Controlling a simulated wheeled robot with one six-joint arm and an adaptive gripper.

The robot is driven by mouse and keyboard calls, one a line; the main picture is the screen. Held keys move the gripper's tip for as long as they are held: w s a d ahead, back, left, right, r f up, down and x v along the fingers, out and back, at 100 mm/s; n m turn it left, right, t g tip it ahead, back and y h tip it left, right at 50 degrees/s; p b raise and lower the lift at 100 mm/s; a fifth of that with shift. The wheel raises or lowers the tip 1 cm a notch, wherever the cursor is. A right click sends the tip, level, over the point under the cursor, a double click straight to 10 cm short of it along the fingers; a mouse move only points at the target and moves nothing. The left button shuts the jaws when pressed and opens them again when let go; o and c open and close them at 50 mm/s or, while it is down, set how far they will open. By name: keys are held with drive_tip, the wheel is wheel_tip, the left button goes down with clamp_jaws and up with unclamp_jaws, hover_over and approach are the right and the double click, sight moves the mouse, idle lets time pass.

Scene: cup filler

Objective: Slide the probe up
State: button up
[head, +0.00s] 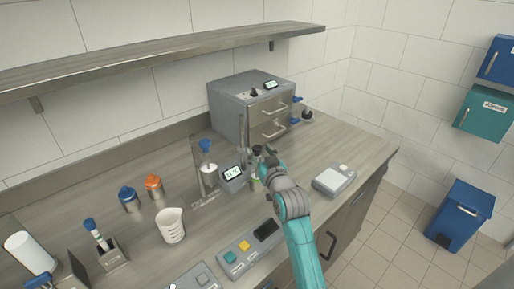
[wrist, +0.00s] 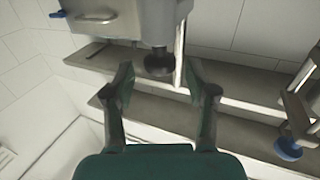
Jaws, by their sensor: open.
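The probe's black knob (head: 257,149) shows just beyond my gripper in the head view, beside a thin upright rod (head: 242,130). A tilted grey display unit (head: 232,174) reading about 11 °C stands to its left. In the wrist view, which looks upside down, the black knob (wrist: 158,63) lies centrally ahead, between the lines of my fingers, with a pale rod (wrist: 180,55) next to it. My gripper (wrist: 158,80) is open, one finger on each side, and nothing is held. I cannot tell whether the fingers touch the knob. The probe's lower part is mostly hidden by my arm.
A grey drawer cabinet (head: 246,97) stands behind. A stand with a blue clamp (head: 206,146) is to the left, also in the wrist view (wrist: 288,148). A beaker (head: 171,226), a scale (head: 334,180) and a button panel (head: 247,246) stand around my arm. A shelf (head: 150,58) runs above.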

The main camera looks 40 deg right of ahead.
drive_tip(key=shift+x, duration=1.4)
drive_tip(key=shift+r, duration=0.1)
clamp_jaws()
